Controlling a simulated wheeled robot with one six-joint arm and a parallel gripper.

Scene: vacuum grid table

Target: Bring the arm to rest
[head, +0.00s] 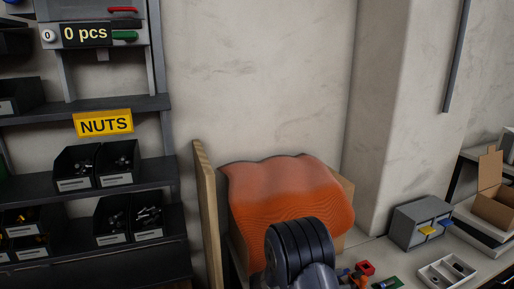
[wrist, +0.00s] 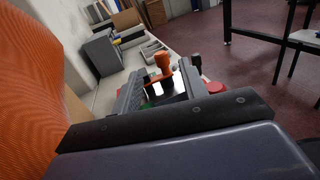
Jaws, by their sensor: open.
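My gripper (wrist: 160,86) shows in the wrist view, its two grey jaws apart. An orange object and a bright white patch show between and beyond the jaws; I see nothing clearly gripped. In the head view, a dark ribbed part of my arm (head: 300,250) rises at the bottom centre, in front of an orange draped cover. The jaws cannot be made out in the head view.
The orange cover (head: 285,190) lies over a box beside a wooden board (head: 205,215). Shelves with black bins (head: 97,165) stand left. A grey drawer box (head: 419,222), white tray (head: 446,273) and cardboard box (head: 493,205) stand right. Red floor (wrist: 225,70) lies beyond the table.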

